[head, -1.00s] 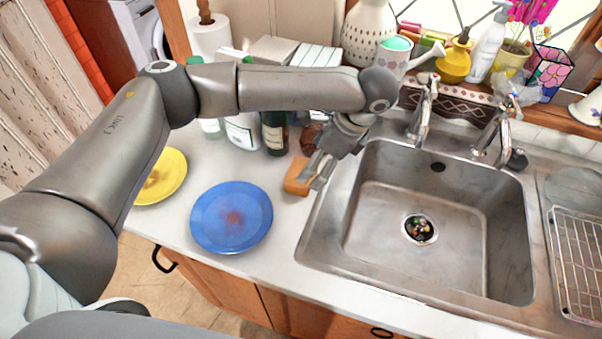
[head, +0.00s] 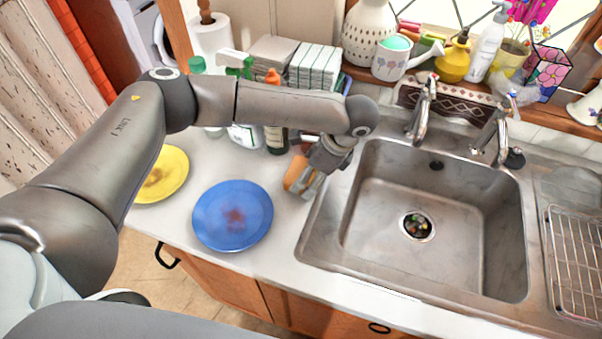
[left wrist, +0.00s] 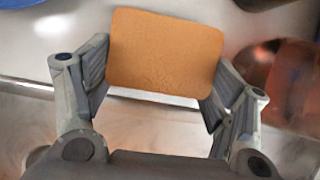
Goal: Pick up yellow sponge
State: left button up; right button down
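The sponge (head: 294,173), orange-yellow, is at the counter left of the sink. My left gripper (head: 305,182) reaches down over it from above, with its fingers partly hiding it. In the left wrist view the sponge (left wrist: 166,55) lies between the two fingers of my left gripper (left wrist: 163,62), one against each side, so the gripper looks shut on it. I cannot tell whether the sponge is clear of the counter. My right gripper is not in view.
A blue plate (head: 232,216) and a yellow plate (head: 163,176), both soiled, lie left of the sponge. The steel sink (head: 435,215) with two taps is to the right. Bottles (head: 275,138) stand behind. The front counter strip (head: 275,262) is clear.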

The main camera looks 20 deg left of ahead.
pick_arm(q)
jog(key=shift+r, duration=0.1)
jog(key=shift+r, duration=0.25)
notch_tip(320, 180, up, 2)
jog(key=shift+r+b, duration=0.1)
jog(key=shift+b, duration=0.2)
jog(key=s+d+r+b, duration=0.1)
jog(key=s+d+r, duration=0.1)
jog(key=s+r, duration=0.8)
jog(key=shift+s+d+b, duration=0.15)
jog(key=shift+s+b, duration=0.2)
jog(key=shift+s, duration=1.55)
